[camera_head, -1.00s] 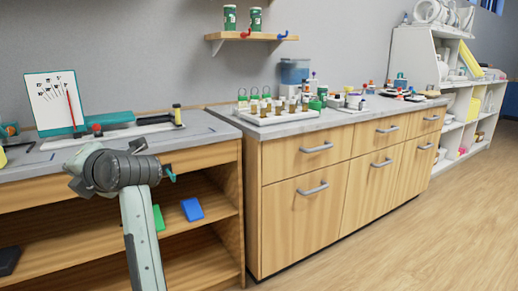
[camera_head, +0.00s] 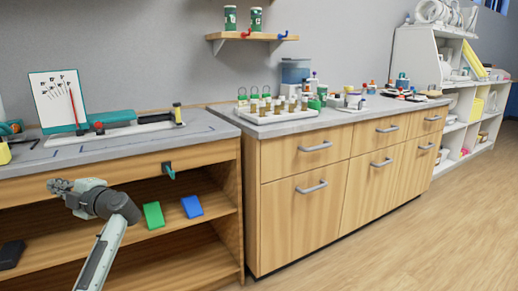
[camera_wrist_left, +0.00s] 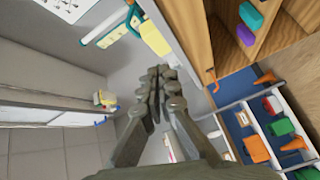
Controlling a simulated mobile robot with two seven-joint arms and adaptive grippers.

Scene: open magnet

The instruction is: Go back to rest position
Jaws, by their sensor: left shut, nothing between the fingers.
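My left gripper (camera_head: 60,187) is in front of the open shelf under the left workbench, below the benchtop's front edge. Its fingers are shut and empty. They also show in the left wrist view (camera_wrist_left: 158,82), together and with nothing between them. The gripper is apart from the small teal hook (camera_head: 169,170) on the bench's front edge, which lies to its right. My right gripper is in neither view.
The workbench (camera_head: 200,135) carries a white panel (camera_head: 56,95) and a long white base with teal and black parts. A green block (camera_head: 153,215) and a blue block (camera_head: 192,207) lie on the shelf. Wooden cabinets (camera_head: 300,215) stand right; the floor (camera_head: 440,240) is clear.

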